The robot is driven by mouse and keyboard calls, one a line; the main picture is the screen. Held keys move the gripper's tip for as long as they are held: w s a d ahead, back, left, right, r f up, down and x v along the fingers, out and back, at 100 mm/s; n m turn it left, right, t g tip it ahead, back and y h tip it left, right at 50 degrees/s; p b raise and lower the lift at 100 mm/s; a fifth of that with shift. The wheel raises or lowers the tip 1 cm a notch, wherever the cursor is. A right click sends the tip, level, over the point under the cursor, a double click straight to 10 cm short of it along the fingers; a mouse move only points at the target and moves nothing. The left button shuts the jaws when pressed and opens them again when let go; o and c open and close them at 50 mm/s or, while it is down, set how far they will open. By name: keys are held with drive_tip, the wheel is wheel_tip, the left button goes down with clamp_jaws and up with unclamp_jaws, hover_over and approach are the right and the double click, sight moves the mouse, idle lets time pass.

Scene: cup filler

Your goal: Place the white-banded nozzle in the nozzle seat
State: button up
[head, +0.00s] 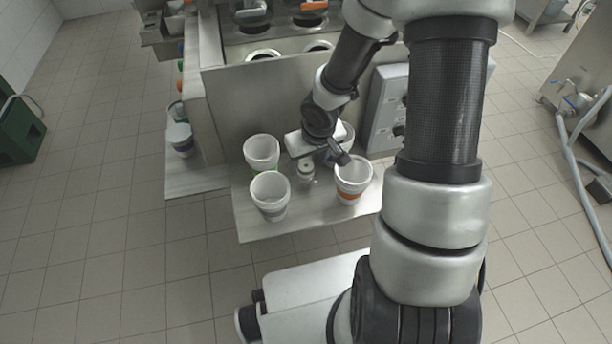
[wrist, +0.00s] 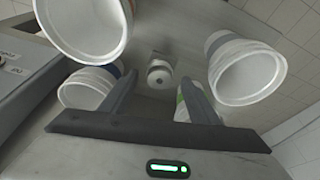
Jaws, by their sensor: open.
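A small pale nozzle (head: 306,170) stands on the metal shelf among the cups. It also shows in the wrist view (wrist: 160,73), ahead of and between my two fingers, with a whitish ring and a dark centre. I take it for the white-banded nozzle; its band is too small to confirm. My gripper (head: 335,155) is open and empty, above the shelf and a little up and right of the nozzle in the head view. In the wrist view its fingers (wrist: 160,86) are spread apart, not touching the nozzle. I cannot make out the nozzle seat.
Cups crowd the metal shelf (head: 315,215): green-banded (head: 262,150), grey-banded (head: 270,197) and orange-banded (head: 352,183), with another partly hidden behind my gripper. A grey control box (head: 387,108) stands at right. A side shelf (head: 196,180) holds another cup (head: 181,140).

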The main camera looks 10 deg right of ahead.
sight(307, 167)
drive_tip(key=b+x, duration=0.1)
drive_tip(key=x, duration=0.2)
drive_tip(key=shift+f, duration=0.2)
drive_tip(key=shift+r, duration=0.1)
drive_tip(key=shift+c, duration=0.5)
clamp_jaws()
drive_tip(key=s+r+m+p, duration=0.1)
drive_tip(key=s+r+p, duration=0.1)
drive_tip(key=r+p, duration=0.6)
drive_tip(key=s+r+m+p, duration=0.1)
drive_tip(key=s+r+p, duration=0.1)
drive_tip(key=r+p, duration=0.7)
drive_tip(key=p, duration=0.6)
drive_tip(key=shift+s+a+r+h, duration=0.2)
drive_tip(key=shift+s+r+h, duration=0.1)
drive_tip(key=shift+s+r, duration=0.05)
